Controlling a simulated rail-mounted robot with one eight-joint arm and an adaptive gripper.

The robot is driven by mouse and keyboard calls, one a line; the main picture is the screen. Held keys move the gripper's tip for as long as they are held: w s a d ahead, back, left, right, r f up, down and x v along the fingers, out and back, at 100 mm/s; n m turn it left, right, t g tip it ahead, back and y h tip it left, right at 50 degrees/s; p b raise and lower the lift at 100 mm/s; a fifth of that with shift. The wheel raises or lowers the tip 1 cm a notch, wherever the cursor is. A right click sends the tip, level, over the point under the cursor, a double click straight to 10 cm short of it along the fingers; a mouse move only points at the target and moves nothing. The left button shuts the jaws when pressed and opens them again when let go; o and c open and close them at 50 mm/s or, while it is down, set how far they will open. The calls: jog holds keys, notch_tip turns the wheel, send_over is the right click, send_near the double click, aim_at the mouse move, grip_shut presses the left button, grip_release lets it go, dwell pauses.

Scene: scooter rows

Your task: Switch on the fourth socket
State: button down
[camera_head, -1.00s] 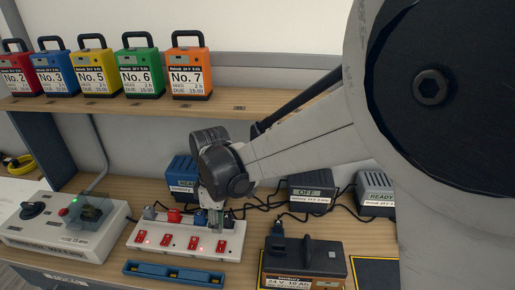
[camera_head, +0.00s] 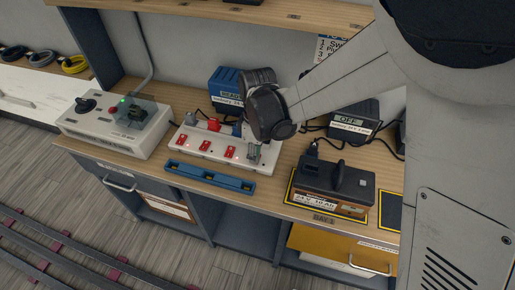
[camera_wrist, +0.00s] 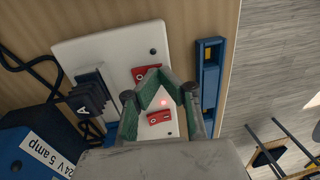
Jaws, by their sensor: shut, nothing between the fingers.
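A white socket strip (camera_head: 190,152) lies on the bench, with red rocker switches along its front and plugs along its back. Three switches show clearly in the head view, the third (camera_head: 230,152) being rightmost of these. My gripper (camera_head: 253,155) is shut and empty over the strip's right end, hiding the fourth switch there. In the wrist view my fingertips (camera_wrist: 159,72) come together beside the end switch (camera_wrist: 140,73), which they partly cover. Contact cannot be told. The neighbouring switch (camera_wrist: 158,117) shows between the finger bases, with a lit red lamp beside it.
A blue tray (camera_head: 210,177) lies along the strip's front. A black battery (camera_head: 335,182) stands to the right. A switch box (camera_head: 115,125) is at left. A blue charger (camera_head: 226,88) and a charger reading OFF (camera_head: 355,122) stand behind, with cables. A shelf hangs above.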

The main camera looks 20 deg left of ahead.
jog(key=shift+s+f+t+b, duration=0.15)
jog(key=shift+f+t+b, duration=0.15)
jog(key=shift+r, duration=0.1)
jog(key=shift+w+a+r, duration=0.1)
jog(key=shift+w+r, duration=0.2)
jog(key=shift+w, duration=0.5)
notch_tip(320, 180, up, 14)
jog(key=s+p, duration=0.2)
jog(key=p, duration=0.5)
